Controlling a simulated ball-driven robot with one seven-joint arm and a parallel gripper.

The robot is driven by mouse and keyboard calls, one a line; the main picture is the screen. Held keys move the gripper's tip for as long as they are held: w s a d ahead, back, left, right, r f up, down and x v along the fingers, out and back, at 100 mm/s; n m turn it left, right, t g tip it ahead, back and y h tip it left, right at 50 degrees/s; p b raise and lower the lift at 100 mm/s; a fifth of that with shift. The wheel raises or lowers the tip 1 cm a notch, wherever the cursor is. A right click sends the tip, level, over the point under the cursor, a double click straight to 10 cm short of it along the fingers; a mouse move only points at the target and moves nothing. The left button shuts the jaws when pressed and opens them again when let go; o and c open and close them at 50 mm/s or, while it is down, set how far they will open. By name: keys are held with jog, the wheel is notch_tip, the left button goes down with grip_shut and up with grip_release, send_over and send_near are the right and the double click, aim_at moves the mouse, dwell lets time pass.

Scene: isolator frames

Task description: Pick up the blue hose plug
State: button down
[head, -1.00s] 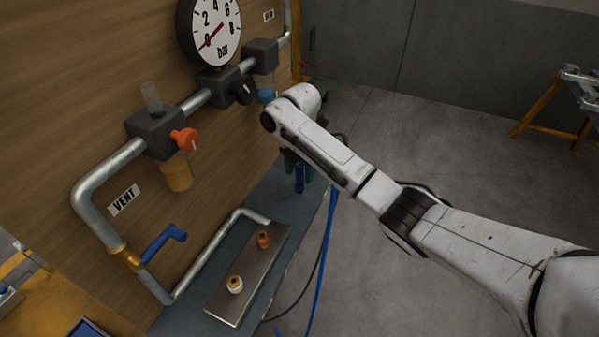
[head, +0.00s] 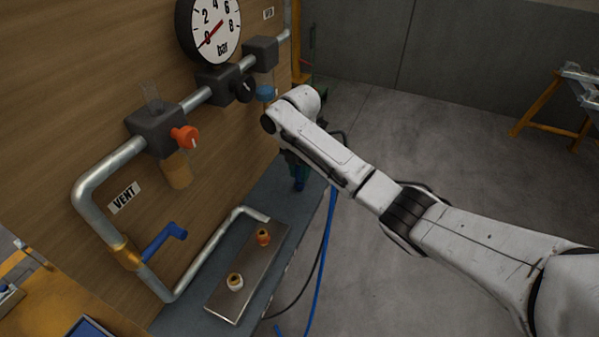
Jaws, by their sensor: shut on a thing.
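The blue hose plug (head: 299,184) stands at the right edge of the bench, below the end of my arm. Only a small blue part shows; the dark fingers and wrist cover the rest. My gripper (head: 298,174) points down over it and is shut on it. The finger contact itself is mostly hidden. A blue hose (head: 324,245) hangs down beside the bench, to the right of the plug; where it joins the plug is hidden.
Left of my gripper are pipework, an orange valve knob (head: 186,138), a blue lever (head: 166,240) and a pressure gauge (head: 214,27). Floor (head: 430,130) at right is open.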

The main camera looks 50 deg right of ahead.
aim_at(299, 164)
jog(key=shift+r, duration=0.1)
notch_tip(299, 164, up, 18)
jog(key=p, duration=0.3)
jog(key=shift+p, duration=0.3)
dwell(0.4)
jog(key=shift+r+p, duration=1.6)
jog(key=shift+r, duration=0.1)
